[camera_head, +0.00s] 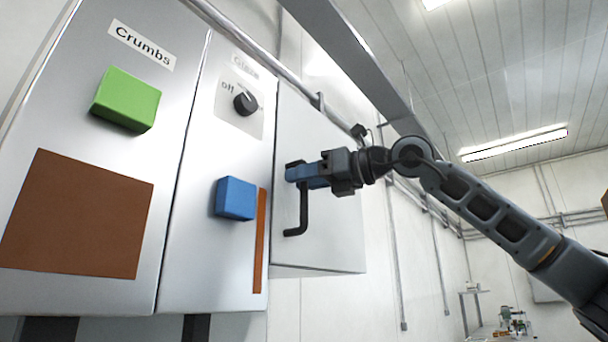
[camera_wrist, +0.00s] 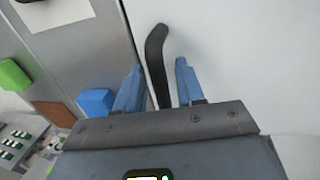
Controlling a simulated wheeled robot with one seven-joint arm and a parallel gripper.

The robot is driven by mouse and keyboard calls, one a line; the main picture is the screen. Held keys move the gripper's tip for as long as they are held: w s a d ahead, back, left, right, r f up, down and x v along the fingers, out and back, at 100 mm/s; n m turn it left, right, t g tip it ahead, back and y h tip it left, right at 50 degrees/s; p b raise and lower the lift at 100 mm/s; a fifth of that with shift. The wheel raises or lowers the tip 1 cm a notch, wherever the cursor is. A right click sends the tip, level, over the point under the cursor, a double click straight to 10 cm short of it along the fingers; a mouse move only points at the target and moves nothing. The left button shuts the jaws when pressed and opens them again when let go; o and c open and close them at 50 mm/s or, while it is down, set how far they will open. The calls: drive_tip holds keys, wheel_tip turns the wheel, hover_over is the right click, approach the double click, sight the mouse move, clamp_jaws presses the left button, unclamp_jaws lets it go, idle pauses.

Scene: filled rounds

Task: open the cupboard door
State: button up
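The cupboard door is a plain pale panel (camera_head: 335,235) at the right of the cabinet row; it also fills the upper right of the wrist view (camera_wrist: 240,50). I see no clear gap at its edge. Its black bar handle (camera_head: 303,212) stands near the left edge of the door. My gripper (camera_head: 297,173) reaches it from the right, at the handle's upper part. In the wrist view the blue fingers (camera_wrist: 158,84) lie on both sides of the handle (camera_wrist: 156,52), with space showing beside it, so they are open around it.
Left of the door, a grey cabinet carries a black knob (camera_head: 245,102), a blue block (camera_head: 236,198) and an orange strip (camera_head: 260,240). Further left are a green block (camera_head: 126,99) and a brown panel (camera_head: 77,214). A metal beam (camera_head: 350,55) runs above. The right side is open room.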

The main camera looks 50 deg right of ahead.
clamp_jaws()
idle(0.4)
